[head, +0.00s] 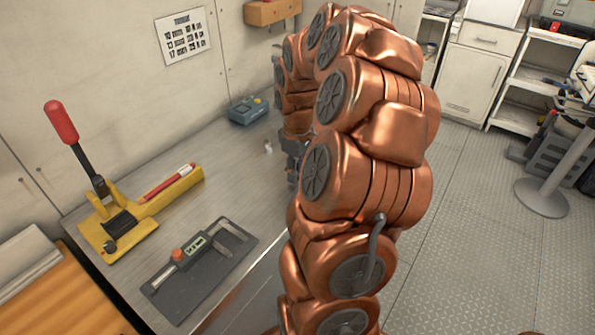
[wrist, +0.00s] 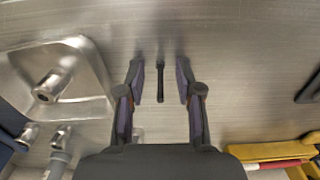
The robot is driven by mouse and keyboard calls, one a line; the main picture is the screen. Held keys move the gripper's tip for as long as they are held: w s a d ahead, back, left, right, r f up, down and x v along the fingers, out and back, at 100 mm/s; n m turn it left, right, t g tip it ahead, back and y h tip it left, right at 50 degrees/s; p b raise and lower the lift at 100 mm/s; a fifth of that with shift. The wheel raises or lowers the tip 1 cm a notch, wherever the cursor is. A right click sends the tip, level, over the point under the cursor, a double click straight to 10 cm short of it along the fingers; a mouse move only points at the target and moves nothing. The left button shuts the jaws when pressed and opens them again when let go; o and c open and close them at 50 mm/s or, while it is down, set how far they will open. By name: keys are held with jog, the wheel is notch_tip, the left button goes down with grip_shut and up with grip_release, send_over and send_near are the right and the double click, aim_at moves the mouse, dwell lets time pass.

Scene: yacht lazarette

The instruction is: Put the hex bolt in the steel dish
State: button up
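In the wrist view my gripper (wrist: 161,78) is open, with its two fingers spread apart. A slim dark bolt-like piece (wrist: 160,83), which looks like the hex bolt, lies on the metal bench between the fingers and touches neither. The square-cornered steel dish (wrist: 100,75) is at the left of the wrist view. A short hollow metal cylinder (wrist: 52,84) lies inside it. In the head view my copper arm hides the dish and the bolt, and most of my gripper.
Small metal fittings (wrist: 60,138) stand near the dish. A yellow press with a red handle (head: 150,205), a dark plate with a gauge (head: 200,265) and a blue box (head: 248,110) are on the bench (head: 225,165). A small pale item (head: 268,147) stands near my arm.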

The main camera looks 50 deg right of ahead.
grip_shut()
jog(key=shift+r, duration=0.1)
dwell(0.3)
